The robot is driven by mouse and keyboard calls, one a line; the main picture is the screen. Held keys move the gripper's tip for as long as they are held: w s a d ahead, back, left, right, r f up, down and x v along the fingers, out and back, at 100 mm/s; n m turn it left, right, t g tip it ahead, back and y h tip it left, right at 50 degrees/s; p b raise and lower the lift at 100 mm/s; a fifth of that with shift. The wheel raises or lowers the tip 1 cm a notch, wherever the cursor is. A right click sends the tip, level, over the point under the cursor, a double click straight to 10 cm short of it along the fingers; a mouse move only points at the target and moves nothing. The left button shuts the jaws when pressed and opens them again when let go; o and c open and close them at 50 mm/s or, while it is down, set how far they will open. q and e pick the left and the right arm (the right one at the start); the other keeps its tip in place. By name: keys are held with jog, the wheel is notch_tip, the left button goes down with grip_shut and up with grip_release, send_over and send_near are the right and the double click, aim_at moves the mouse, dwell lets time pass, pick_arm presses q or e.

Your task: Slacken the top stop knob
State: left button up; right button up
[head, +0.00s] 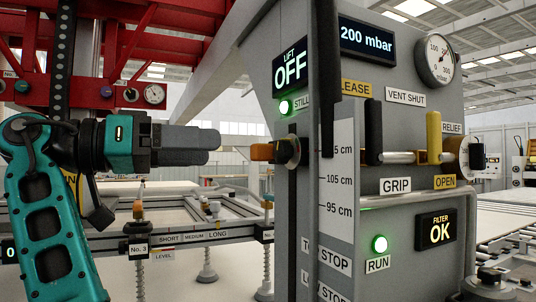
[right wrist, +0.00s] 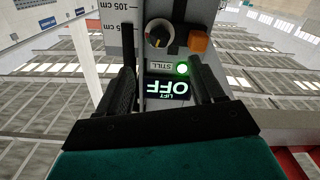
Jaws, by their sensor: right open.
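The stop knob (head: 293,152), dark and round with a pale face, sits on the slot beside the cm scale, with an orange block (head: 262,151) at its side. Both also show in the right wrist view, the knob (right wrist: 159,34) and the orange block (right wrist: 199,40) ahead of the fingers. My right gripper (head: 214,142) points at them from the left, with a gap between. In the right wrist view its fingers (right wrist: 165,78) are apart, with nothing between them. TOP STOP (head: 326,256) and LOW STOP labels are partly hidden low on the panel. My left gripper is not in view.
The lift display (head: 290,71) reads OFF, with a green STILL lamp (head: 285,107). Right of the scale (head: 337,185) stand black and yellow levers (head: 434,135) and a gauge (head: 437,60) showing near its top. A frame with suction cups (head: 205,238) lies behind my arm.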

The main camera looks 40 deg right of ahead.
aim_at(276, 150)
jog(key=b+x, duration=0.1)
jog(key=x, duration=1)
jog(key=shift+s+d, duration=0.2)
jog(key=shift+d, duration=0.05)
jog(key=c, duration=1.1)
